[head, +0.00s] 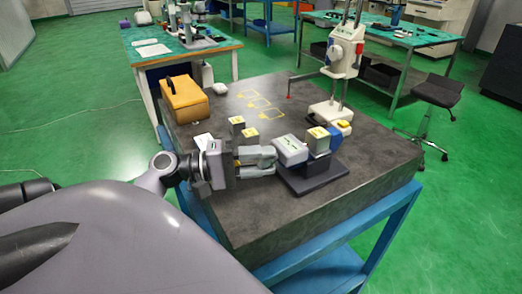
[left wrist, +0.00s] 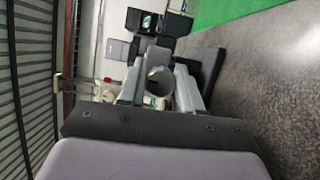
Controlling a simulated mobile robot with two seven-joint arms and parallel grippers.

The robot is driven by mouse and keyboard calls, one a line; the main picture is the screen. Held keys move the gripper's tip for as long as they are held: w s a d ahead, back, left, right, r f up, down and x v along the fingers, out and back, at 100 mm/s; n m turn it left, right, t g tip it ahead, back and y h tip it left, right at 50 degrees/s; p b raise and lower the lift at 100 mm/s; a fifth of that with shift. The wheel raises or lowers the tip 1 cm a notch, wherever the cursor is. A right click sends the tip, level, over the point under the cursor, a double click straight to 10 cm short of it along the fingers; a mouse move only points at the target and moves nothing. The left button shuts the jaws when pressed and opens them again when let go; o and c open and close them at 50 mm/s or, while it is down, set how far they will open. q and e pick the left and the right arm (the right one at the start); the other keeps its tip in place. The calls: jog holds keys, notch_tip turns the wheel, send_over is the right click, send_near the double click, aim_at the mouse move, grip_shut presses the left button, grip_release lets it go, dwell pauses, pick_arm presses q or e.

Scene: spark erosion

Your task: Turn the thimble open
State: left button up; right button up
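A pale grey instrument body (head: 291,150) sits on a dark base (head: 312,180) on the dark stone table; a cylinder, apparently its thimble, points left towards my left gripper. My left gripper (head: 262,161) lies level, its two pale fingers reaching to the left side of the instrument. In the left wrist view the round end of the thimble (left wrist: 159,83) shows between the two fingers of the left gripper (left wrist: 160,88). The fingers are close on either side of it; whether they press on it is unclear. My right gripper is out of view.
Yellow-topped blocks stand beside the instrument (head: 318,141) and behind the left gripper (head: 250,137). A yellow case (head: 184,100) is at the table's back left. A tall white height gauge (head: 344,60) stands at the back right. The right front of the stone table (head: 372,170) is clear.

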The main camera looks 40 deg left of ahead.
aim_at(258, 162)
pick_arm(q)
jog(key=o, duration=0.3)
jog(key=shift+s+a+f, duration=0.1)
jog(key=shift+s+a, duration=0.25)
jog(key=b+v, duration=0.1)
jog(key=v, duration=0.3)
jog(key=shift+s+a+b, duration=0.15)
jog(key=shift+s+b, duration=0.1)
jog(key=shift+b, duration=0.15)
jog(key=shift+v, duration=0.8)
